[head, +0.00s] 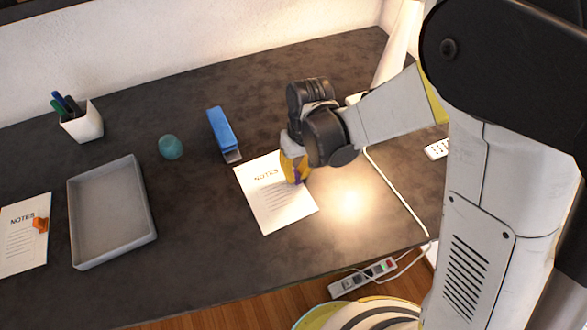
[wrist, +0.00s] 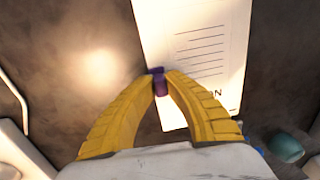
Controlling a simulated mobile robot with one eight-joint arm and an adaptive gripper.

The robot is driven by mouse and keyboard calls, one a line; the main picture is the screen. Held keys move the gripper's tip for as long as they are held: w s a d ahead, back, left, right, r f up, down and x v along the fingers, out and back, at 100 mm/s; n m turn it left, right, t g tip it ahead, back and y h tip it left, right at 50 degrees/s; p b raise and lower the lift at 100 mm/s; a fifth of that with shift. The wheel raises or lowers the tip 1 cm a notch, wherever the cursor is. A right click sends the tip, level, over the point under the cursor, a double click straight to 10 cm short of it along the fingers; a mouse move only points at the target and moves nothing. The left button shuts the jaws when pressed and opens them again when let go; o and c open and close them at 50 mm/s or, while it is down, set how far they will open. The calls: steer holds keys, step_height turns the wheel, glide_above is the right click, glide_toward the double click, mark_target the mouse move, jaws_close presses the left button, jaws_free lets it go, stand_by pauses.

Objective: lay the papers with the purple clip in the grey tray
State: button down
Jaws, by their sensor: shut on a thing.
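The papers with the purple clip (head: 272,200) lie on the dark desk, right of the middle, with "NOTES" printed on them. They also show in the wrist view (wrist: 200,50). The purple clip (wrist: 158,82) is at the edge of the papers, between my fingertips. My gripper (head: 298,180) has yellow fingers and is shut on the purple clip. In the wrist view its fingertips (wrist: 160,80) meet at the clip. The grey tray (head: 153,200) stands on the desk left of the papers and looks empty. I cannot tell whether the papers are lifted off the desk.
Other papers with an orange clip (head: 22,240) lie left of the tray. A blue stapler (head: 222,132) and a teal round object (head: 170,147) stand behind, between tray and papers. A white pen cup (head: 84,124) is at the back left. A white cable (head: 400,195) runs at the right.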

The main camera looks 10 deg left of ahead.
steer(key=shift+s, duration=0.1)
steer(key=c, duration=1.4)
jaws_free()
steer(key=shift+c, duration=0.2)
step_height(320, 180, up, 12)
steer(key=d, duration=0.1)
steer(key=s+d+r+m+t, duration=0.2)
steer(key=d, duration=0.6)
steer(key=s+d+r+m+t, duration=0.2)
steer(key=d+r+t, duration=0.1)
steer(key=d, duration=0.5)
steer(key=s+d+r+m+t+h, duration=0.1)
steer(key=s+d+r+m+t, duration=0.1)
steer(key=d, duration=0.6)
steer(key=shift+r+m+t, duration=0.4)
steer(key=shift+r+m, duration=0.1)
steer(key=shift+r, duration=0.05)
